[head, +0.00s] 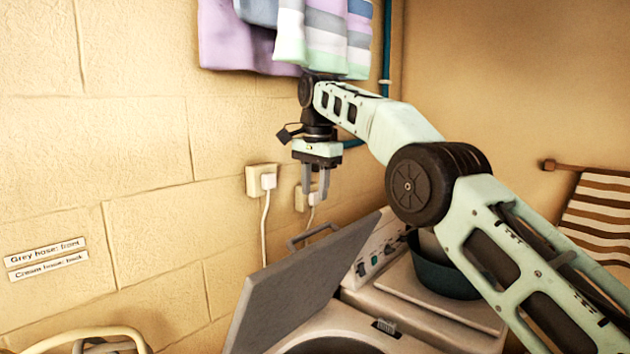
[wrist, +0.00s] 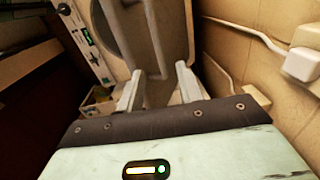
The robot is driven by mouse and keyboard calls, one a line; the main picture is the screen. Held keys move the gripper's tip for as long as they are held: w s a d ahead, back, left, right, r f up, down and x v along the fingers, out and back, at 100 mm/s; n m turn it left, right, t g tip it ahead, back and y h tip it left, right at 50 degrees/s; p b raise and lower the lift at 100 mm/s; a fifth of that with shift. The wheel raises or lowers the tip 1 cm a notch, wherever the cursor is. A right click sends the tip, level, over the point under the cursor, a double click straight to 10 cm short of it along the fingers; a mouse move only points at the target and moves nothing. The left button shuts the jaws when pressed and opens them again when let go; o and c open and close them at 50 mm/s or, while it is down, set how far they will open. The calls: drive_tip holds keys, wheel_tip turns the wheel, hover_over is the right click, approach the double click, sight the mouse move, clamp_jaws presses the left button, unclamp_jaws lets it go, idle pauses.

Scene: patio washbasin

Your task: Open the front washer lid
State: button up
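The grey washer lid (head: 285,290) stands raised and tilted at the left of the washer (head: 365,322), with part of the tub opening showing below it. A bar handle (head: 312,236) is on its upper edge. My gripper (head: 314,196) points down above the handle, with its two fingers apart and nothing seen held between them. In the wrist view, my gripper (wrist: 158,88) also shows spread fingers, with a grey bar (wrist: 152,35) and a pale panel with a round shape beyond them. Whether the fingers touch the bar is not clear.
A dark green basin (head: 440,270) sits on the washer's right part, partly behind my arm. The control panel (head: 375,255) is behind. Wall sockets (head: 262,180) with cords are close behind my gripper. Towels (head: 320,35) hang above. Wall labels (head: 46,258) mention grey and cream hoses.

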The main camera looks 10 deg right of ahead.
drive_tip(key=shift+s+r, duration=0.1)
drive_tip(key=shift+r, duration=0.45)
